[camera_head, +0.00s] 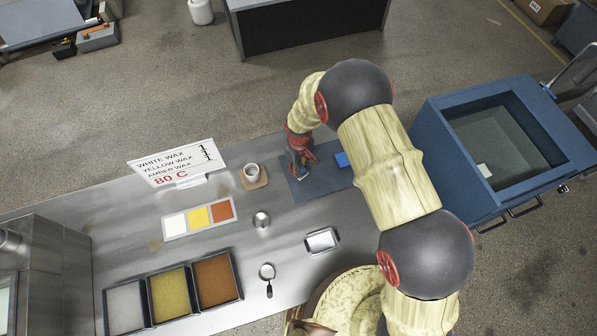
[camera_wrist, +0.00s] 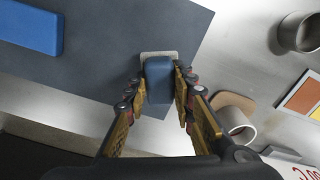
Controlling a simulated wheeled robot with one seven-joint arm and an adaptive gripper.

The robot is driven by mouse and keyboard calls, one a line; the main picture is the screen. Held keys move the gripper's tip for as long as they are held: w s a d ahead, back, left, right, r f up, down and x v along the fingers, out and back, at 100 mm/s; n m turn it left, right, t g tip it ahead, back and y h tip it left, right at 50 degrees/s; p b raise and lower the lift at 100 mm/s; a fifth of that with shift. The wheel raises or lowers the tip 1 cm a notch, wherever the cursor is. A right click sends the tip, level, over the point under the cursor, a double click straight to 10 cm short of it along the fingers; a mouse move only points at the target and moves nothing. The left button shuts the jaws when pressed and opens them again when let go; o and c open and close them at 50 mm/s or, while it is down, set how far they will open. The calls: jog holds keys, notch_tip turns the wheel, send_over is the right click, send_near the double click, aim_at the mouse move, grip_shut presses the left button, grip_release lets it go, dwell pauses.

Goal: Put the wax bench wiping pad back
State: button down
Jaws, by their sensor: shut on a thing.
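My gripper (camera_head: 299,174) is over the dark mat (camera_head: 323,178) on the steel bench. In the wrist view my gripper (camera_wrist: 160,82) is shut on a small blue block (camera_wrist: 158,84) with a flat grey plate (camera_wrist: 158,54) at its far end. The held piece is near the mat's edge; I cannot tell whether it touches the mat. A second, plain blue block (camera_head: 342,160) lies flat on the mat; it also shows in the wrist view (camera_wrist: 30,27). Which blue piece is the wiping pad is not certain from the pictures.
A cup (camera_head: 251,170) on a tan coaster stands left of the mat. A metal cup (camera_head: 262,219), a colour card (camera_head: 199,217), a wax sign (camera_head: 178,163), a small tray (camera_head: 322,241) and a magnifier (camera_head: 268,272) are on the bench. A blue cabinet (camera_head: 452,178) stands right.

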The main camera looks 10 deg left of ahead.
jog(key=shift+w+a+f+b, duration=0.1)
jog(key=shift+f+b, duration=0.2)
jog(key=shift+f, duration=0.65)
jog(key=shift+w+a+f+b, duration=0.1)
jog(key=shift+f+b, duration=0.15)
jog(key=shift+f, duration=0.65)
jog(key=shift+f, duration=0.2)
jog(key=c, duration=1.6)
grip_release()
jog(key=shift+o, duration=0.5)
jog(key=shift+r, duration=0.15)
notch_tip(320, 180, up, 12)
jog(key=shift+r+b, duration=0.1)
jog(key=shift+b, duration=0.4)
